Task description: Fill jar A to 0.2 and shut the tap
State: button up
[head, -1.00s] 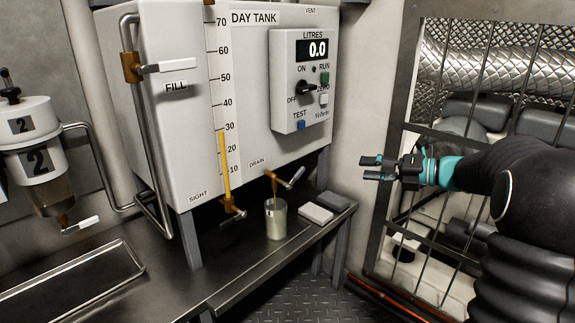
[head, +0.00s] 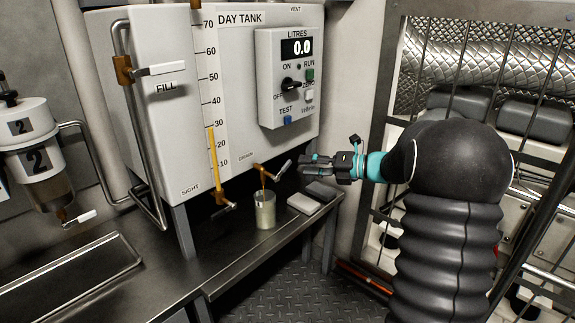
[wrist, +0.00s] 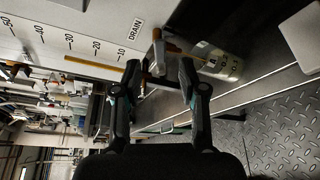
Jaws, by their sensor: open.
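A clear jar (head: 265,211) stands on the bench under the drain tap (head: 261,170). It also shows in the wrist view (wrist: 224,64), with scale marks and something pale yellowish in its lower part; I cannot read the level. A narrow amber-brown piece, spout or stream, runs from the tap down toward the jar mouth. The tap's grey lever (head: 283,169) slants up to the right. My gripper (head: 308,167) is open and empty, just right of the lever. In the wrist view my two fingers (wrist: 160,76) stand apart, with the tap (wrist: 166,46) beyond the gap.
The day tank (head: 150,110) carries a sight gauge (head: 214,160) with amber near 30. A panel (head: 285,75) reads 0.0. Two flat pads (head: 305,204) lie on the bench right of the jar. A barred frame (head: 375,180) stands to the right.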

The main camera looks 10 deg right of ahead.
aim_at(289, 165)
jog(key=x, duration=0.7)
jog(key=shift+d, duration=0.1)
jog(key=shift+c, duration=0.3)
grip_shut()
